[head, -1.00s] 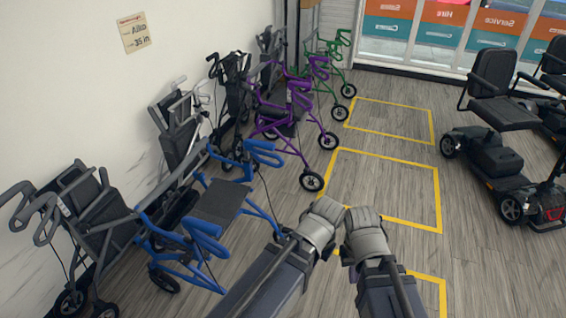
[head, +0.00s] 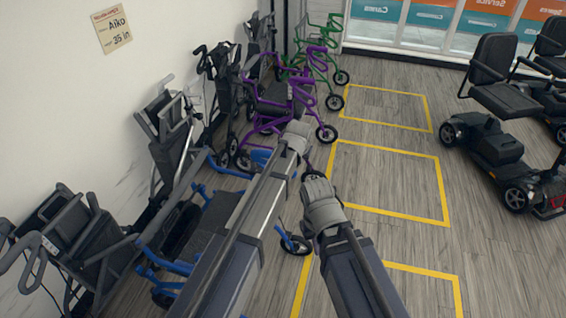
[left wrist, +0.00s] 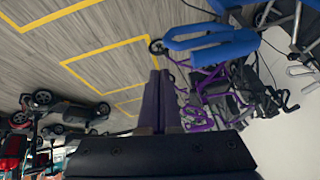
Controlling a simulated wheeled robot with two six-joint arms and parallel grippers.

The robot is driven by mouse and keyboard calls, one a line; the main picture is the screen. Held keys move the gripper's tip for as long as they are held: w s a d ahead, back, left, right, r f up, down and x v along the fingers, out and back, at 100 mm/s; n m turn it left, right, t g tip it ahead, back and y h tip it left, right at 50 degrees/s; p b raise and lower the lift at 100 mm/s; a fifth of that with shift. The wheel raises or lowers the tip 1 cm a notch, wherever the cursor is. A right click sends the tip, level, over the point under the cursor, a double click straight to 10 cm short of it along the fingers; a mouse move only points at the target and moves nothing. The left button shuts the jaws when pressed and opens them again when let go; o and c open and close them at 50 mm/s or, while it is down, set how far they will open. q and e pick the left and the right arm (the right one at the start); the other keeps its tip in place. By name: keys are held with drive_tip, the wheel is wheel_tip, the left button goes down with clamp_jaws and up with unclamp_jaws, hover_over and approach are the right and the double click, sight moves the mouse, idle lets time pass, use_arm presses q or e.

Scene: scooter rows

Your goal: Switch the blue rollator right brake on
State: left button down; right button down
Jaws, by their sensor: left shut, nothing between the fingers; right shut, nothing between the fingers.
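The blue rollator (head: 172,264) stands at the left in the head view, largely hidden behind my left arm. One blue handle end (head: 260,158) shows beside that arm. In the left wrist view its blue looped handle and brake lever (left wrist: 212,45) are close, up and to the right of my shut left gripper (left wrist: 160,76), apart from it. The brake's setting cannot be told. In the head view my left gripper (head: 297,130) is by the far side of the blue rollator. My right gripper (head: 315,180) is shut and empty to its right, over the floor.
A purple rollator (head: 275,107) and a green one (head: 325,55) stand behind. Grey folded chairs (head: 75,235) line the wall at left. Yellow floor boxes (head: 390,205) are empty. A black scooter (head: 495,150) stands at right.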

use_arm(q)
drive_tip(key=shift+w+a, duration=0.15)
drive_tip(key=shift+w, duration=0.05)
drive_tip(key=shift+w+f, duration=0.1)
drive_tip(key=b+x, duration=1.2)
drive_tip(key=x, duration=0.1)
drive_tip(key=shift+w+a+f, duration=0.2)
drive_tip(key=shift+w+a, duration=0.1)
drive_tip(key=shift+a, duration=0.1)
